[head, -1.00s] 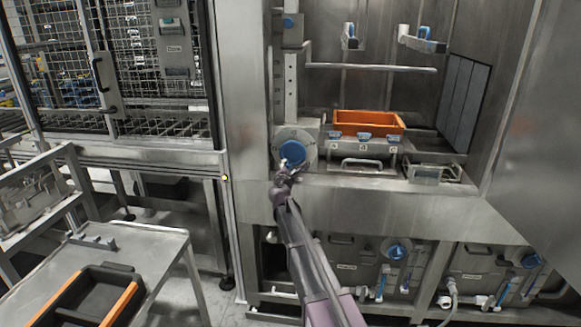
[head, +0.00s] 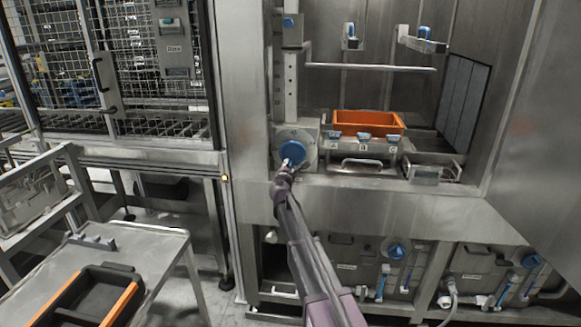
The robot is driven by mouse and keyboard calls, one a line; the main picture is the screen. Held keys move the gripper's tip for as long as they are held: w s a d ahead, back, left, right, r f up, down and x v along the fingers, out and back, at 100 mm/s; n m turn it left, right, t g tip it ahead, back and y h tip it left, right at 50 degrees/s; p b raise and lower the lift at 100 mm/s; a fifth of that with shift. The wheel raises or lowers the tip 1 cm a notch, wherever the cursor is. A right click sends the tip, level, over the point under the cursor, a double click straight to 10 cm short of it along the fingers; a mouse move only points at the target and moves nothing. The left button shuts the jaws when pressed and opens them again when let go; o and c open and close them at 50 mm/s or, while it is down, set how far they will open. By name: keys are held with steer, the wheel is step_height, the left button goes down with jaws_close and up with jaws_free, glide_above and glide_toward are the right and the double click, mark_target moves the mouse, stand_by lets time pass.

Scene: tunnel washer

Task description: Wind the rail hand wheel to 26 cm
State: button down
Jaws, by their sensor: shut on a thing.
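The blue rail hand wheel (head: 294,150) sits on a metal plate at the lower end of the upright rail (head: 290,90), inside the washer opening. My gripper (head: 287,168) is at the wheel's lower edge and shut on it. The fingers are small here, and the exact grip on the rim or handle cannot be made out. The rail has a row of holes; no centimetre reading is legible.
An orange tray (head: 368,122) stands right of the wheel, behind blue-topped clips (head: 362,137). A horizontal bar (head: 370,68) and blue-tipped nozzles (head: 424,41) are above. A trolley (head: 165,262) with a black and orange crate (head: 128,282) stands at lower left.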

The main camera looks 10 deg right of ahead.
steer(key=shift+w+a+r+m, duration=0.1)
steer(key=shift+a+m, duration=0.15)
steer(key=shift+m, duration=0.45)
steer(key=shift+c, duration=2.4)
jaws_free()
steer(key=v, duration=1.2)
